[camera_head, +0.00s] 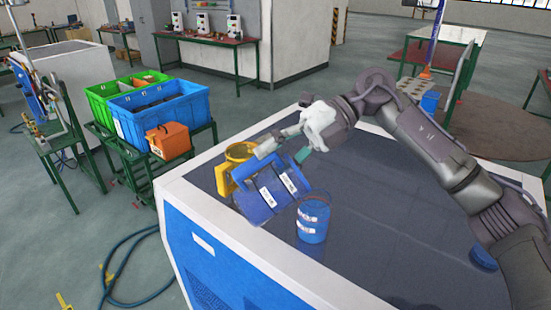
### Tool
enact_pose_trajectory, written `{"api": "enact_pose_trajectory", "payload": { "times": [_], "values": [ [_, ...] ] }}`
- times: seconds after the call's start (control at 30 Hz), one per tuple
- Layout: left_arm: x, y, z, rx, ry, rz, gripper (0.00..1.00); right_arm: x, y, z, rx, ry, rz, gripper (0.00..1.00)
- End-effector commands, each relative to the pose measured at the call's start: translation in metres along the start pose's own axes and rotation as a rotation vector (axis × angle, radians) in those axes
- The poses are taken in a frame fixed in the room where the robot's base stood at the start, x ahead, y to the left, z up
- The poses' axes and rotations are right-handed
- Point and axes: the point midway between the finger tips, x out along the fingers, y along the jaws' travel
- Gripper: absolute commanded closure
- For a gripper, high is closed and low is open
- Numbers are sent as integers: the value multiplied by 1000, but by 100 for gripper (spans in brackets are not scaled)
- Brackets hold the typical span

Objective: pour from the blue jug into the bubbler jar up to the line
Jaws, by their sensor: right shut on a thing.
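My right gripper (283,152) is shut on the blue jug (262,196), which carries white labels. The jug is tilted over the near left part of the dark worktop, and its handle is partly hidden by the fingers. A blue jar-like vessel with white labels (313,222), which looks like the bubbler jar, stands upright just right of the jug. The jug's edge overlaps the jar in the picture, so I cannot tell whether they touch. No stream of liquid shows, and the level and line cannot be made out. My left gripper is not in view.
A yellow vessel (224,180) stands behind the jug, partly hidden. The worktop's white rim (240,235) runs close in front of the jug. A round blue lid-like thing (483,258) lies at the right. The middle of the worktop is clear. Green and blue crates (190,104) stand beyond, at left.

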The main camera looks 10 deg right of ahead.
Motion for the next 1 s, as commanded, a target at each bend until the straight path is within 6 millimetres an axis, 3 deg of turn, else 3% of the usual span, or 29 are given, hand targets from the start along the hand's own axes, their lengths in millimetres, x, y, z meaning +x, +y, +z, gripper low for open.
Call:
{"api": "enact_pose_trajectory", "payload": {
  "times": [1.0],
  "values": [
    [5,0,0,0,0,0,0,-4,1,0,0,-1,38,100]
  ]
}}
